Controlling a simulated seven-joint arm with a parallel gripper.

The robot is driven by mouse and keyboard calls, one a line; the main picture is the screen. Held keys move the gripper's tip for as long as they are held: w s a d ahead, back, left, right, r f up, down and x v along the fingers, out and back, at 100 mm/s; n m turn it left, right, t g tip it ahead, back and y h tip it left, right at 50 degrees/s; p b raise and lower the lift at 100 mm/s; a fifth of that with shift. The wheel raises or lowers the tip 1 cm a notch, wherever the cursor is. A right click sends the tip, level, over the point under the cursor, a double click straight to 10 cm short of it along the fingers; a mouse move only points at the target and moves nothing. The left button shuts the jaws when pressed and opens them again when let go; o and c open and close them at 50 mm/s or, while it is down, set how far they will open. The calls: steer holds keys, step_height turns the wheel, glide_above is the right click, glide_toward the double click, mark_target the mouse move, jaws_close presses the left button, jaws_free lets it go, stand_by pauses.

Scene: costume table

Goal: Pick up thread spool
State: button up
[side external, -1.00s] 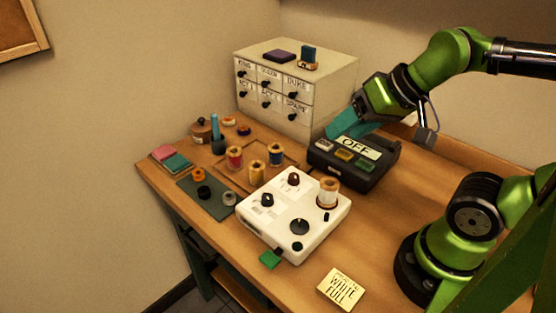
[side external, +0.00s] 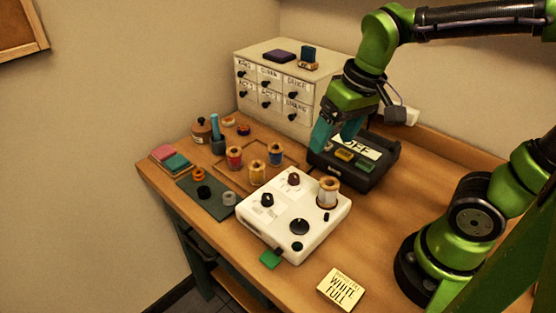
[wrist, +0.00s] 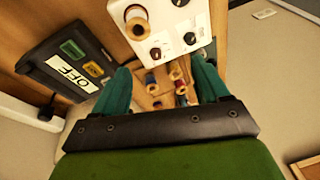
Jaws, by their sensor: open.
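Three thread spools stand in a shallow wooden tray (side external: 222,170): a red one (side external: 234,158), a yellow one (side external: 257,172) and a blue one (side external: 276,155). A white spool (side external: 327,191) with wooden ends stands on the white control box (side external: 262,229); it also shows in the wrist view (wrist: 137,22). My gripper (side external: 334,145) is open and empty, its teal fingers pointing down over the left end of the black OFF box (side external: 351,182). In the wrist view the tray's spools, such as the red one (wrist: 176,74), show between the fingers (wrist: 163,85), well below them.
A drawer cabinet (side external: 285,90) stands behind, close to my gripper. Small discs and rings lie on a dark mat (side external: 215,206), beside pink and teal pads (side external: 170,157). A card (side external: 341,289) lies on the front of the table, with bare wood around it.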

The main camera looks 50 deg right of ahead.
mark_target(330, 191)
steer(key=f+g, duration=0.1)
steer(key=f, duration=0.2)
steer(key=f+g, duration=0.1)
steer(key=f, duration=0.3)
steer(key=f+h, duration=0.1)
steer(key=f, duration=0.3)
steer(key=shift+s+d+n+g, duration=0.1)
steer(key=shift+d+n+g, duration=0.25)
steer(key=shift+n+g, duration=0.05)
steer(key=shift+d+f, duration=0.25)
steer(key=shift+f, duration=1.05)
steer(key=shift+d+f, duration=0.2)
steer(key=shift+f, duration=1.1)
steer(key=c, duration=1.1)
